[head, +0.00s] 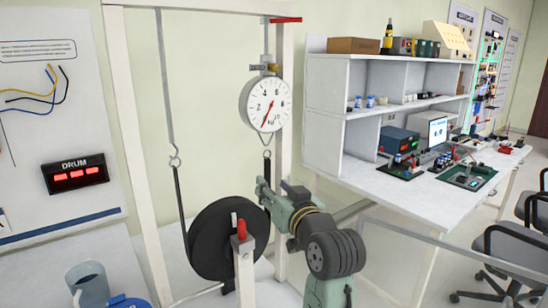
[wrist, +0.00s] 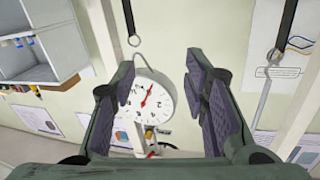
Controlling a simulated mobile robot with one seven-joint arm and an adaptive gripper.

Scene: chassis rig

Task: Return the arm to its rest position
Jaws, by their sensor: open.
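My gripper shows large in the wrist view (wrist: 163,90), its two dark-padded fingers spread wide with nothing between them. Beyond the fingers hangs a round white dial gauge (wrist: 155,98) with a red needle; it appears upside down there. In the head view my green arm reaches up from the lower right, and the gripper end (head: 262,190) is just below the dial gauge (head: 266,104), close to the belt and the drum. The fingertips are small in that view and their exact gap to the belt cannot be told.
A black drum (head: 215,240) with a red-handled post (head: 241,250) stands left of my arm, inside a white frame (head: 128,130). A red DRUM readout (head: 75,174) is on the left panel. A white workbench (head: 430,185) with shelves and devices stands right; chairs (head: 510,245) are beyond.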

